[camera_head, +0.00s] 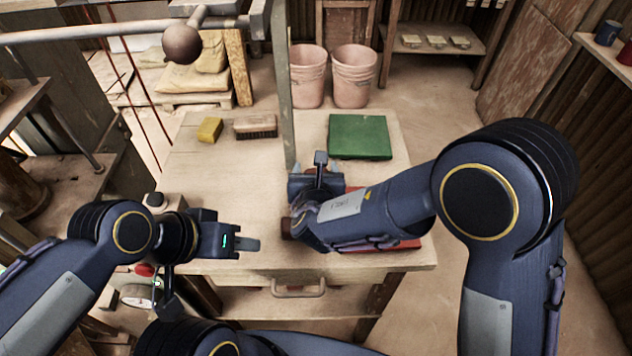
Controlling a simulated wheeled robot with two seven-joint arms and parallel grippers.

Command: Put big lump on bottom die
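I cannot make out the big lump or the bottom die for certain. My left gripper (247,244) is over the front left of the table, pointing right. I see its fingers edge-on as one grey block, with nothing visible in them, so I cannot tell whether they are apart. My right gripper (320,162) is over the middle of the table, pointing away. Its own arm hides much of it. Small orange-brown patches show beside it, too hidden to name.
The wooden table (210,165) holds a yellow sponge (209,130), a brush (255,127) and a green board (360,136). A red thing (408,245) lies partly under my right arm.

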